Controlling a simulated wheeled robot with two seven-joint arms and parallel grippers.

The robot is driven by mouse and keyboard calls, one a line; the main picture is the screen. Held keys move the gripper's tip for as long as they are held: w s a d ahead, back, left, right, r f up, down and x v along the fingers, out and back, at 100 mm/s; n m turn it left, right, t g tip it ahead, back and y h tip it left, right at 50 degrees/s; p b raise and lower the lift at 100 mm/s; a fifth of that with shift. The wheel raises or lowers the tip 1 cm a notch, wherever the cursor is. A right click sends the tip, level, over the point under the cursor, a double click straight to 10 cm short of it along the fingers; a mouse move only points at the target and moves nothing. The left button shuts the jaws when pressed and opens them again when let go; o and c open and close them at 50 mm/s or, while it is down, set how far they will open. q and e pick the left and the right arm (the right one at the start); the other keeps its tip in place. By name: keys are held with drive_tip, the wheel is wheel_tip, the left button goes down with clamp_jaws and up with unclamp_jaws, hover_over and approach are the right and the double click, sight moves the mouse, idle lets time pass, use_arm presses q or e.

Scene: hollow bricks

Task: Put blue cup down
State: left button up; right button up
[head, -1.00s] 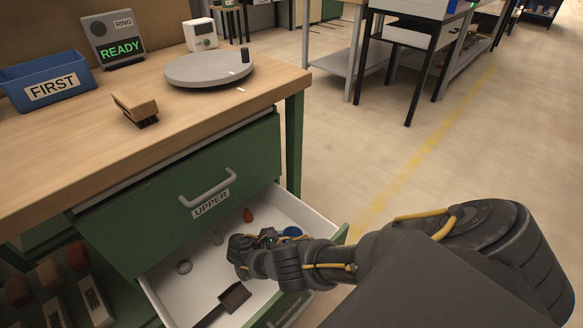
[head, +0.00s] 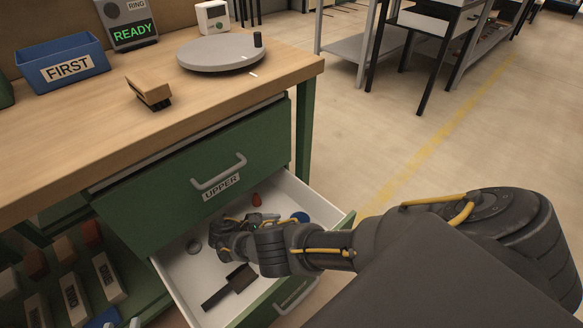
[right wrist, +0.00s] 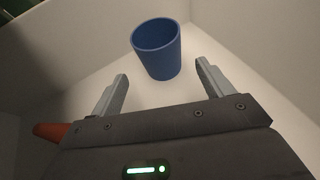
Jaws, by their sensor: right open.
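The blue cup (head: 300,217) stands in the open upper drawer (head: 175,270), near its right side. It also shows upright on a pale floor in the right wrist view (right wrist: 157,50). My right arm comes in from the right and reaches into the drawer. My right gripper (head: 268,218) is small and partly hidden by the arm's links in the head view. In the right wrist view my right gripper (right wrist: 161,74) is open and empty; the cup stands just beyond its fingertips and looks apart from them. I cannot make out my left gripper.
The drawer also holds a red object (head: 257,199), a grey ring (head: 194,246) and a dark flat tool (head: 230,287).

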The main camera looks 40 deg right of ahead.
drive_tip(key=v, duration=0.2)
drive_tip(key=shift+a, duration=0.3)
use_arm(q)
drive_tip(key=shift+d+r+h, duration=0.3)
drive_tip(key=shift+r, duration=0.1)
use_arm(e)
drive_tip(key=shift+w+a+r, duration=0.2)
drive_tip(key=shift+a+r, duration=0.1)
drive_tip(key=shift+a, duration=0.15)
use_arm(q)
drive_tip(key=shift+w, duration=0.1)
